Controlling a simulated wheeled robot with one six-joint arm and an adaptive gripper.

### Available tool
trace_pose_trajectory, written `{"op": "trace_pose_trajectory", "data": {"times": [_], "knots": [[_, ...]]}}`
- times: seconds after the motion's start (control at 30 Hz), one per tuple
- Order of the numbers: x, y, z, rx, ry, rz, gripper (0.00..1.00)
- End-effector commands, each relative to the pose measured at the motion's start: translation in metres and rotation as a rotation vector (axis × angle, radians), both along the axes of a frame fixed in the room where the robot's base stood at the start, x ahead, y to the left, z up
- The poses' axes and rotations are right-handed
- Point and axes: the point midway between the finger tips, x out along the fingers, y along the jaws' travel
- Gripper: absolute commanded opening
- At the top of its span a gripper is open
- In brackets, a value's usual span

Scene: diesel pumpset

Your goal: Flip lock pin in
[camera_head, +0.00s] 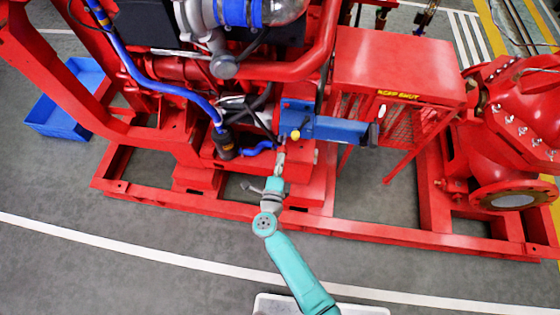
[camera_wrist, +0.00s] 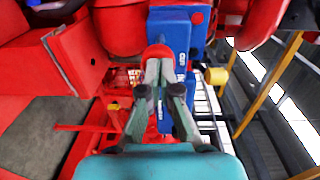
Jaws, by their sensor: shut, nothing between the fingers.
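A yellow knob (camera_head: 295,134), which looks like the lock pin's end, sits on the front of a blue lever housing (camera_head: 340,130) on the red pumpset. The knob also shows in the wrist view (camera_wrist: 216,76), just right of my fingers, beside the blue housing (camera_wrist: 170,30). My gripper (camera_head: 281,150) is just below and left of the knob in the head view. Its fingertips (camera_wrist: 158,52) are together and empty in front of the blue housing, apart from the knob. I cannot tell whether they touch the housing. The rest of the pin is hidden.
A red guard box (camera_head: 395,62) stands right of the housing, with a large red pump (camera_head: 515,130) beyond it. A blue hose (camera_head: 150,75) and a black fitting (camera_head: 224,142) lie to the left. The floor in front of the red base frame is clear.

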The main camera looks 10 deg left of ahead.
Motion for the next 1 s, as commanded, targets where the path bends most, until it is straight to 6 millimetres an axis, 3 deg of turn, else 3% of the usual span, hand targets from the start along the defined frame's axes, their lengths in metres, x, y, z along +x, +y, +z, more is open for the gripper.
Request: {"op": "trace_pose_trajectory", "data": {"times": [0.17,0.5,1.0], "knots": [[0.004,0.000,0.000,0.000,0.000,-0.001,0.00],[0.046,-0.002,0.000,0.000,0.000,-0.001,0.00],[0.048,-0.005,0.001,0.001,-0.001,-0.002,0.00]]}}
